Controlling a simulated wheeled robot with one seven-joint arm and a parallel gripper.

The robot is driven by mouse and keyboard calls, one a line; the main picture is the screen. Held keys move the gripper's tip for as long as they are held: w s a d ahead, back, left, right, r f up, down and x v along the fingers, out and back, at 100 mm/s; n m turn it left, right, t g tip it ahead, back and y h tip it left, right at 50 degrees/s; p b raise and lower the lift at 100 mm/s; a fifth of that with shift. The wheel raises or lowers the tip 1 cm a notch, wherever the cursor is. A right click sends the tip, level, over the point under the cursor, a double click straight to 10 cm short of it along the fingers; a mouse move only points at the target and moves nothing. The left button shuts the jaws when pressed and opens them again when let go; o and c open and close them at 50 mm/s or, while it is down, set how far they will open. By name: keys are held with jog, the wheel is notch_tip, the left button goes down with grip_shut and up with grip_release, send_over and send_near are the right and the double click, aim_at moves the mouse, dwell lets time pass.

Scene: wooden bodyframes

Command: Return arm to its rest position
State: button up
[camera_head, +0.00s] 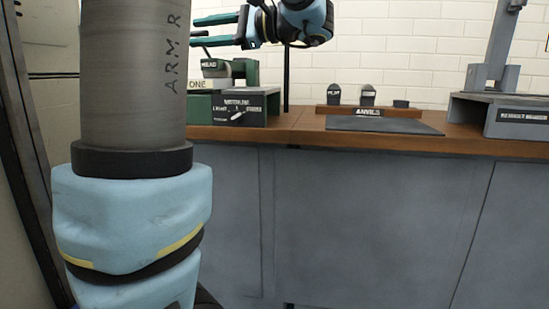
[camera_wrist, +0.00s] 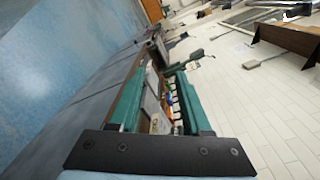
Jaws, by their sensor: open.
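My gripper (camera_head: 195,32) shows at the top of the head view, raised above the bench. Its two green fingers point left and stand apart with nothing between them. In the wrist view, the green fingers reach away from a dark crossbar, open and empty. A light blue joint of my arm sits at the gripper's right, and a grey upper link marked "ARM R" with a light blue joint fills the left of the head view.
A wooden-topped bench (camera_head: 300,130) with grey fronts (camera_head: 370,230) runs across. On it are a labelled grey box (camera_head: 245,108), an anvils rack (camera_head: 368,112), a dark mat (camera_head: 384,126) and a grey stand (camera_head: 515,118). A white brick wall (camera_head: 400,60) stands behind.

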notch_tip(320, 180, down, 25)
jog(key=s+m+g+h, duration=0.1)
jog(key=s+g+h, duration=0.15)
jog(key=h, duration=0.55)
jog(key=s+d+f+n+h, duration=0.4)
jog(key=f+h, duration=0.1)
jog(key=f, duration=0.4)
jog(key=s+d+f+n+h, duration=0.4)
jog(key=f, duration=0.4)
notch_tip(320, 180, up, 33)
jog(key=p, duration=3.3)
jog(key=shift+s, duration=0.15)
